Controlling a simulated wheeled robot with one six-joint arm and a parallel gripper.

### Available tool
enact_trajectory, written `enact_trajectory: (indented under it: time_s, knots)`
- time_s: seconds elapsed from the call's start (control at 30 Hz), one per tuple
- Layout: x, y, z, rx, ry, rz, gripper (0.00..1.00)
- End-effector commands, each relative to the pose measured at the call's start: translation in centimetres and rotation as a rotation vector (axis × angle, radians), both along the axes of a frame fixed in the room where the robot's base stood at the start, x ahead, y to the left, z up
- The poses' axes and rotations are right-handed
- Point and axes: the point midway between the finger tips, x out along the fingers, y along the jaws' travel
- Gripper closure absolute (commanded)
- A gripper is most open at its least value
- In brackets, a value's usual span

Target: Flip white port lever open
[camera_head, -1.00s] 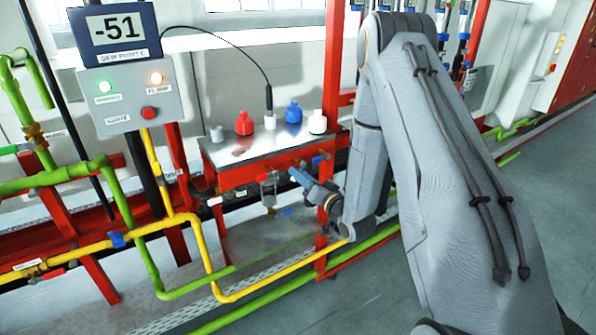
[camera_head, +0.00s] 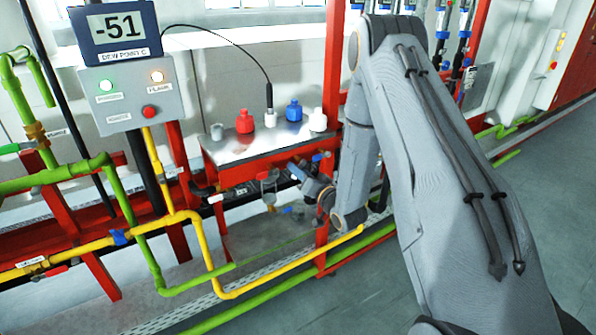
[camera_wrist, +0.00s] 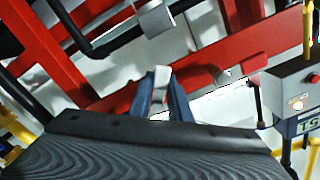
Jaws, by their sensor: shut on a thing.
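My gripper shows in the wrist view (camera_wrist: 160,100), its two blue-grey fingers close together on a narrow pale piece (camera_wrist: 160,82). This piece looks like the white port lever, though most of it is hidden between the fingers. In the head view my gripper (camera_head: 297,172) is at the front of the red bench, right of the small clear bowl fitting (camera_head: 268,184). The held piece is too small to make out there. The red beam (camera_wrist: 205,78) runs behind the fingers in the wrist view.
A blue lever (camera_head: 320,157) is close to my gripper's right; a separate white handle (camera_head: 216,198) is farther left. The bench top (camera_head: 240,148) bears red, white and blue bottles. Yellow pipe (camera_head: 290,268) and green pipes run below. A grey control box (camera_head: 130,95) stands left.

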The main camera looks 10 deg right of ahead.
Motion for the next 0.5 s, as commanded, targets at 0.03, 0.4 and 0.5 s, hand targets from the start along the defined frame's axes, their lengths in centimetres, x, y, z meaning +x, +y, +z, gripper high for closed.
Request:
enact_trajectory:
  time_s: [0.03,0.4,0.5]
  knots:
    - [0.02,-0.05,-0.04,-0.009,-0.003,0.0,1.0]
    - [0.2,-0.64,-0.48,-0.201,-0.065,-0.002,1.0]
    - [0.27,-0.87,-0.57,-0.277,-0.09,-0.002,1.0]
